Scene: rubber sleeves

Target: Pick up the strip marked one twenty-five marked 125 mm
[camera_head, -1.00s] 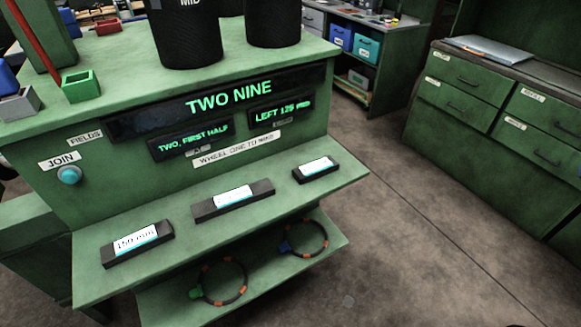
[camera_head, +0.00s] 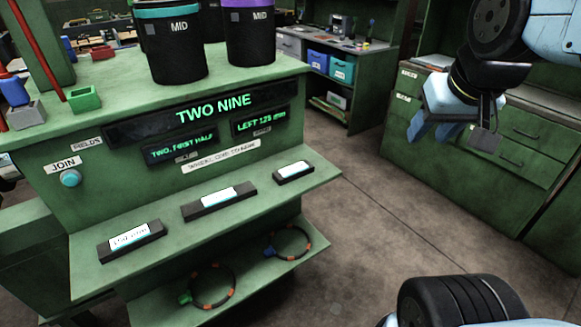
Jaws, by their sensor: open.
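Three dark strips with white labels lie in a row on the green shelf (camera_head: 230,225). The left strip (camera_head: 104,257) has a label that is hard to read now but looked like 150 mm in the earlier view. The middle strip (camera_head: 190,212) and the short right strip (camera_head: 282,179) have labels too small to read, so I cannot tell which is 125 mm.
The panel above the shelf shows TWO NINE, and a small display (camera_head: 261,122) reads LEFT 125 mm. Black bins (camera_head: 177,55) stand on top. Two rings (camera_head: 212,288) hang or lie on the lower shelf. Green drawers (camera_head: 500,120) stand behind my arm. Bare floor lies between.

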